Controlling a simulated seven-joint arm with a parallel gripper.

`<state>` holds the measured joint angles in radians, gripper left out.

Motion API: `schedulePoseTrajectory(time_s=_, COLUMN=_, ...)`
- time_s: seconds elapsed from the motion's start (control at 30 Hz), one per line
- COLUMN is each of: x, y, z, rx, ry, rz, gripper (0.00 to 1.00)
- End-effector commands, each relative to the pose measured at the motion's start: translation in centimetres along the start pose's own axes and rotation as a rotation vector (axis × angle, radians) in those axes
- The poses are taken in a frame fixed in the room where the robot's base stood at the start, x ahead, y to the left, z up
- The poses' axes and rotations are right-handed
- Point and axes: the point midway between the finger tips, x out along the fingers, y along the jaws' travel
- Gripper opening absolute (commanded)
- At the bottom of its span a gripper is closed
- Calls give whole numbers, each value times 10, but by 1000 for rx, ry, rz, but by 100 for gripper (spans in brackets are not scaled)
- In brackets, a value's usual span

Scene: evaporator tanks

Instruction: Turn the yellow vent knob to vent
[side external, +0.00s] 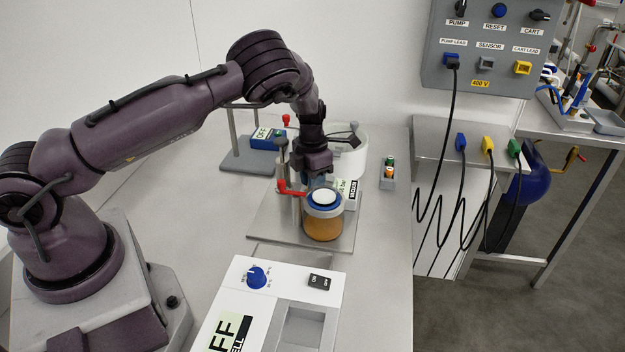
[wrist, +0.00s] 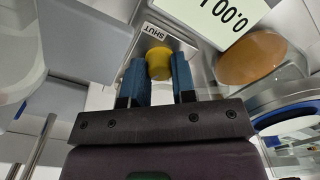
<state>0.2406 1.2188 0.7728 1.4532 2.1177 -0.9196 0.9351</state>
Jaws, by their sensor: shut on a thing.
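The yellow vent knob (wrist: 159,62) shows in the wrist view between the blue fingers of my gripper (wrist: 160,82). The fingers are shut on the knob, one on each side. A label reading SHUT (wrist: 154,31) lies just beyond the knob. The vent label and any pointer on the knob cannot be made out. In the side view my gripper (side external: 318,180) points down behind the jar of orange liquid (side external: 323,226), and the knob is hidden there.
A white display with black digits (wrist: 215,15) lies close beyond the knob. A red lever (side external: 290,190) stands left of my gripper, and a white round vessel (side external: 350,155) stands behind it. A white box with a blue dial (side external: 257,277) is in front.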

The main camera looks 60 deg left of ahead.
Motion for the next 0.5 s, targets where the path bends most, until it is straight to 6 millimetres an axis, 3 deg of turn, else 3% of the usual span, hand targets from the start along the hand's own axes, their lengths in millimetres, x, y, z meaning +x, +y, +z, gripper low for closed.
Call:
schedulePoseTrajectory(time_s=0.17, x=-1, y=0, z=1, rx=1, ry=-2, rz=0, gripper=1)
schedulePoseTrajectory(time_s=0.2, x=-1, y=0, z=1, rx=2, ry=-2, rz=0, gripper=32)
schedulePoseTrajectory(time_s=0.3, x=-1, y=0, z=1, rx=2, ry=-2, rz=0, gripper=50)
schedulePoseTrajectory(time_s=0.5, x=0, y=0, z=0, rx=2, ry=-1, rz=0, gripper=50)
